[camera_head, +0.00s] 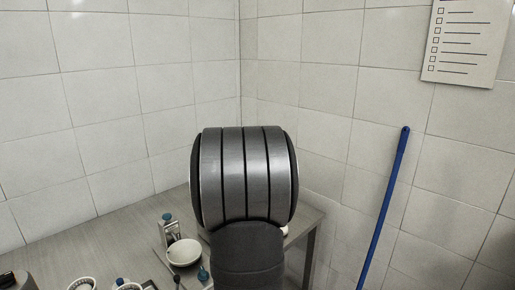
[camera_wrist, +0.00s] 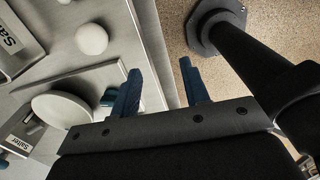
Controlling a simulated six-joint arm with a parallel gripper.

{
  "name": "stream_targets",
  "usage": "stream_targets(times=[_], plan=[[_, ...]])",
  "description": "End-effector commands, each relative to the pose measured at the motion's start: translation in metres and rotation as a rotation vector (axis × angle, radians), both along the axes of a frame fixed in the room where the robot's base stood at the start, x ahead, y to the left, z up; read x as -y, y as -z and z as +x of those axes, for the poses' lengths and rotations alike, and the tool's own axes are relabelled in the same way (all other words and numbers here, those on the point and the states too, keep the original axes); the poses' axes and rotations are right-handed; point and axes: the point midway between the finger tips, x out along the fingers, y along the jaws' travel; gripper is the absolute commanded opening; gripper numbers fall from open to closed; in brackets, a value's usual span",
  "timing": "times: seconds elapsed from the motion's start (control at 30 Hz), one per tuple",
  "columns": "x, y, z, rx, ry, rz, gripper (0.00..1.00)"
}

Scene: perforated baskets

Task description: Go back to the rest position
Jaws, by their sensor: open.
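My gripper (camera_wrist: 160,72) shows in the wrist view with its two blue fingers well apart and nothing between them. It hangs over the edge of the grey table, with the speckled floor beyond. In the head view a large dark and silver part of my arm fills the middle and hides the table behind it; the gripper itself does not show there. No marker of the rest position is visible.
A white round object (camera_wrist: 91,39) and a scale labelled Salter (camera_wrist: 14,40) lie nearby. A blue pole (camera_head: 385,205) leans by the tiled wall.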

Motion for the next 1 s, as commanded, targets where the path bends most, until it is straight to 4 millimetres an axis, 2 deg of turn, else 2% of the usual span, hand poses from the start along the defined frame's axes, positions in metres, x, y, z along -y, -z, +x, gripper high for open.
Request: stream_targets(times=[0.03, 0.23, 0.4, 0.6, 0.8, 1.0], plan=[[0.000, 0.012, 0.000, -0.004, 0.000, -0.001, 0.42], [0.000, 0.052, 0.000, -0.003, 0.000, 0.000, 0.42], [-0.034, 0.049, -0.001, 0.003, -0.006, 0.000, 0.42], [-0.062, 0.049, -0.002, 0.003, -0.003, 0.000, 0.42], [-0.076, 0.049, -0.002, 0.002, -0.001, 0.001, 0.42], [-0.077, 0.049, -0.002, 0.002, 0.000, 0.001, 0.42]])
